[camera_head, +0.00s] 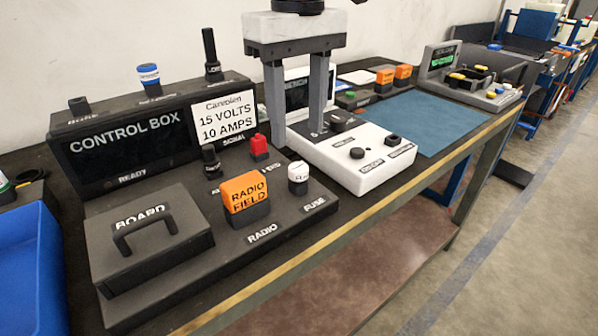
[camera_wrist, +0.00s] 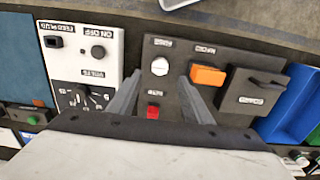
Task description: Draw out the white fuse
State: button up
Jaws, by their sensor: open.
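The white fuse (camera_head: 298,172) stands upright in a black socket marked FUSE, at the front right corner of the control box panel. It also shows in the wrist view as a round white cap (camera_wrist: 160,66). My gripper (camera_head: 296,130) points down with its two grey fingers wide apart and nothing between them. In the head view it is above and behind the fuse. In the wrist view the fuse appears in the gap between the fingertips (camera_wrist: 164,78), nearer the left one. The fuse is apart from both fingers.
An orange radio field block (camera_head: 245,195) stands left of the fuse, and a red fuse (camera_head: 259,146) behind it. A white meter box (camera_head: 360,178) is close on the right. The board cover (camera_head: 150,235) with a handle is at left. A blue mat (camera_head: 425,118) lies clear.

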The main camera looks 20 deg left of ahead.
aim_at(299, 167)
jog(key=shift+f, duration=3.85)
grip_shut()
jog(key=shift+r, duration=0.2)
jog(key=shift+r, duration=2.75)
